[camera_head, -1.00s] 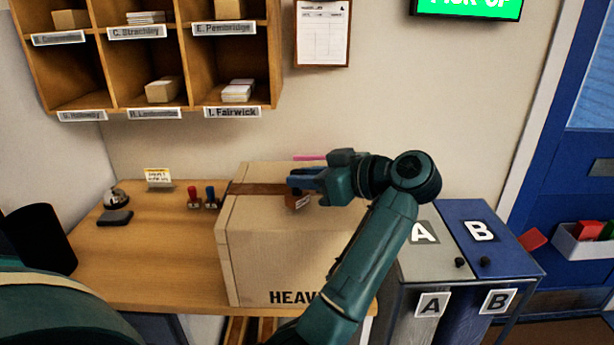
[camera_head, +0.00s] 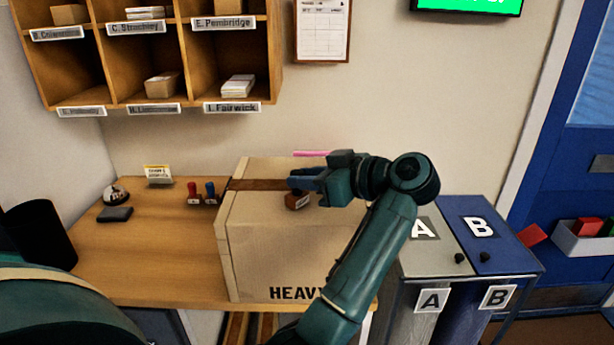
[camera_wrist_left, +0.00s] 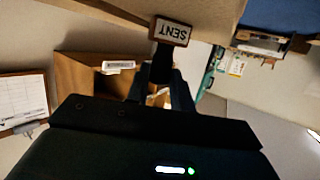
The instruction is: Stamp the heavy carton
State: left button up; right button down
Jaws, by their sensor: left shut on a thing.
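The heavy carton (camera_head: 270,245) is a large tan box with a brown tape strip across its top and "HEAVY" on its front, partly hidden by my left arm. It stands on the wooden counter. My left gripper (camera_head: 303,181) is over the carton's top, shut on a stamp (camera_head: 297,200) with a brown block. In the left wrist view the stamp (camera_wrist_left: 171,31) has a label reading "SENT", and its dark handle sits between the fingers of the gripper (camera_wrist_left: 162,85). I cannot tell whether the stamp touches the carton. My right gripper is not in view.
A red stamp (camera_head: 193,193) and a blue stamp (camera_head: 211,193) stand left of the carton. A bell (camera_head: 115,194) and a dark pad (camera_head: 115,214) are further left. Pigeonholes (camera_head: 190,110) hang above. Bins A (camera_head: 430,248) and B (camera_head: 497,243) stand at the right.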

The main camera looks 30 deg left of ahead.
pick_arm(q)
jog(key=shift+f, duration=0.1)
dwell(0.3)
notch_tip(320, 180, up, 7)
dwell(0.8)
dwell(0.6)
